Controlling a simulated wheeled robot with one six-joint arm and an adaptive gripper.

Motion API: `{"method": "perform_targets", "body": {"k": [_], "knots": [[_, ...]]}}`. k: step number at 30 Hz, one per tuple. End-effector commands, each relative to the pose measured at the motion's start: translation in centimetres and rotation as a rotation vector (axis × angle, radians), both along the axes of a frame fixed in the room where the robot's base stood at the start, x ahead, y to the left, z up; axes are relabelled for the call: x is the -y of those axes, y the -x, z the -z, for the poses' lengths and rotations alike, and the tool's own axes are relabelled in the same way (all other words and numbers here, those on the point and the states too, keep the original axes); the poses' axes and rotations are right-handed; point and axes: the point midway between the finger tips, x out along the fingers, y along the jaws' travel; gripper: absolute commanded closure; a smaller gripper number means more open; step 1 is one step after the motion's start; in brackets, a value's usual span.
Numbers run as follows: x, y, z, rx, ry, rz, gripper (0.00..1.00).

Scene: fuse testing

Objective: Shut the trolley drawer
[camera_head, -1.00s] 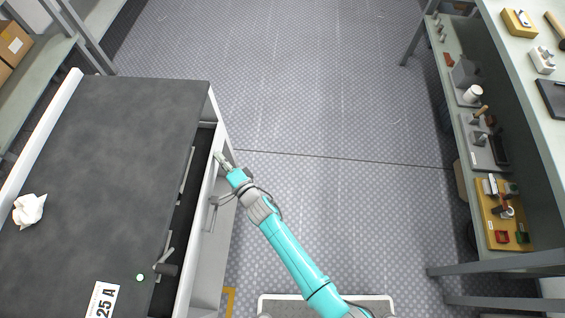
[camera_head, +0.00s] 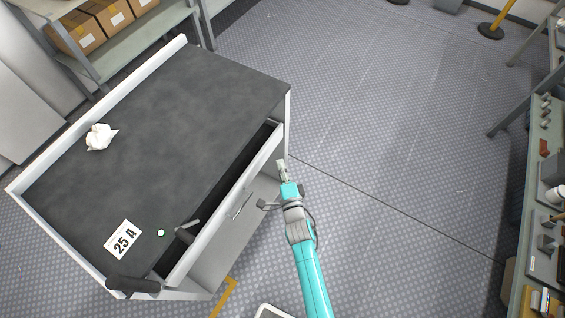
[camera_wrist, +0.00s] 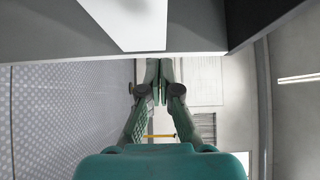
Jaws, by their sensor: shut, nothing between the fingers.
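The trolley (camera_head: 190,95) has a dark top and light sides and stands at left in the head view. Its drawer (camera_head: 225,208) is partly out, with a dark gap between the top's edge and the drawer front. A bar handle (camera_head: 241,206) is on the drawer front. My gripper (camera_head: 282,164) is shut and empty, close to the far end of the drawer front. I cannot tell whether it touches. In the wrist view the closed fingers (camera_wrist: 160,72) point at a pale and dark edge that I cannot identify for sure.
A black-handled tool (camera_head: 186,236) lies in the drawer gap. A crumpled white piece (camera_head: 100,137) and a "25 A" label (camera_head: 123,239) are on the trolley top. Shelves with boxes (camera_head: 82,33) stand behind; a loaded shelf unit (camera_head: 545,150) is at right. The floor between is clear.

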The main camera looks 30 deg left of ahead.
Motion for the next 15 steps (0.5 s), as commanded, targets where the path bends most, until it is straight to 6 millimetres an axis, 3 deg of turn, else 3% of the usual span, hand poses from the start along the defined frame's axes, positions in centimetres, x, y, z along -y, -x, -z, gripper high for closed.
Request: {"method": "perform_targets", "body": {"k": [15], "knots": [[4.6,5.2,0.0,-0.001,0.001,0.002,1.00]]}}
